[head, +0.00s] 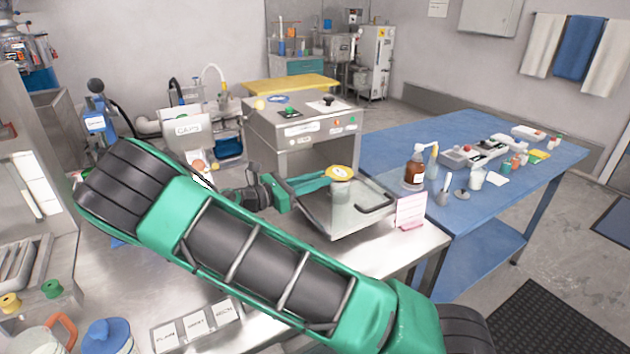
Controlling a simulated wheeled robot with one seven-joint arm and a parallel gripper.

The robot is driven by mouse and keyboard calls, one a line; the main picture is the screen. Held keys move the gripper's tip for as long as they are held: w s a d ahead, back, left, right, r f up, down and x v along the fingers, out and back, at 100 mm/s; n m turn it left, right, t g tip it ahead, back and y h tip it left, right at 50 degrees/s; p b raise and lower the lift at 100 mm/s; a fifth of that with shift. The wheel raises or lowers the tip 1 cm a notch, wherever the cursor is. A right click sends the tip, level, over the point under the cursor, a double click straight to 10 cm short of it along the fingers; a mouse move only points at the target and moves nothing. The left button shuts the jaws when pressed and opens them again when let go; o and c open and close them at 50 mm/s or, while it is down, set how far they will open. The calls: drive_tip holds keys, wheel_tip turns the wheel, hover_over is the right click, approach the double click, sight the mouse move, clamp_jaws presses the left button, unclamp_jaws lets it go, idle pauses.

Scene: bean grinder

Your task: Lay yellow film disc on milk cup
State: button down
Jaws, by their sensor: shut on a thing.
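The yellow film disc (341,172) is at the tips of my gripper (325,181), seen above the grey tray with raised sides on the steel bench. It looks roughly level, with a small pale mark in its middle. My gripper is shut on the disc. Its teal fingers point right. I cannot tell whether anything touches the disc from below. No cup is clearly marked as the milk cup. A small white cup (476,178) stands on the blue table to the right, and it may be the one.
The grey tray (345,215) has a dark handle at its right. A pink sign (411,210) stands beside it. A brown pump bottle (414,169) and a grey cup (442,197) stand on the blue table (400,150). A steel machine (300,135) stands behind.

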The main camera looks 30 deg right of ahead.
drive_tip(key=shift+f, duration=0.5)
idle(1.0)
drive_tip(key=c, duration=1)
unclamp_jaws()
drive_tip(key=shift+a, duration=0.1)
drive_tip(key=a, duration=0.7)
drive_tip(key=shift+s+d, duration=0.15)
